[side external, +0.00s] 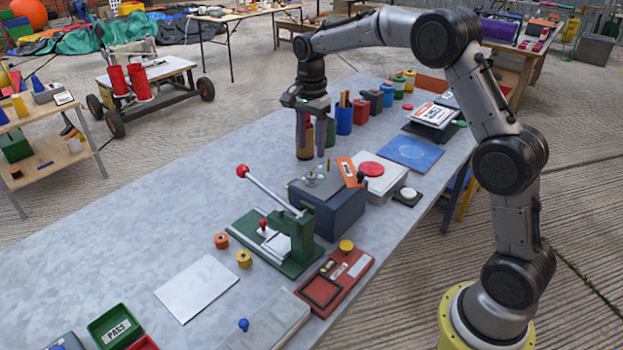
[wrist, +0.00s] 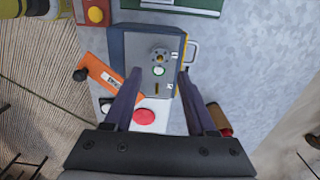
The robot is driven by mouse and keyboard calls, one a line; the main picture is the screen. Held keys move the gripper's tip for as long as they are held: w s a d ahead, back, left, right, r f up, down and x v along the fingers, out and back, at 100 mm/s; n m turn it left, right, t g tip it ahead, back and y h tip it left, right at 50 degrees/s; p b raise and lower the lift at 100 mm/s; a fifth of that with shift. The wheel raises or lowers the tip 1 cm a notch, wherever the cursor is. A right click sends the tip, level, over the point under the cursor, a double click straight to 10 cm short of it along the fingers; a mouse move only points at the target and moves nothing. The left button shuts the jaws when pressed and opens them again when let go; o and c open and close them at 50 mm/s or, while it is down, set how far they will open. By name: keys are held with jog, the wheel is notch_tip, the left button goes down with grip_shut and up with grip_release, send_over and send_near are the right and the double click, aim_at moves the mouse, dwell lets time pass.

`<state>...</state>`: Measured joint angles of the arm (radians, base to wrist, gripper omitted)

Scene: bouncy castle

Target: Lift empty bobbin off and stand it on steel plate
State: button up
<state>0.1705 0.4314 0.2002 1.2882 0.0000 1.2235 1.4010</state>
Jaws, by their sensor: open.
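A dark blue-grey box (side external: 327,208) stands mid-table. A small round metallic piece that looks like the empty bobbin (side external: 312,179) is on its top, and it also shows in the wrist view (wrist: 159,54). My gripper (side external: 311,153) points down above the box, its fingers apart and empty. In the wrist view the open fingers (wrist: 160,75) straddle the space just below the metallic piece, over a pale round spot. The bare steel plate (side external: 198,288) lies flat on the table, to the front left of the box, with nothing on it.
A green lever press (side external: 278,245) with a red-ball handle (side external: 243,171) stands between box and plate. Orange (side external: 221,240) and yellow (side external: 244,259) spools sit near it. A white box with a red button (side external: 371,169) and orange tag stand close by.

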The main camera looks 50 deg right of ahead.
aim_at(312, 179)
jog(key=f, duration=0.8)
jog(key=shift+d, duration=0.25)
jog(key=shift+c, duration=0.4)
grip_shut()
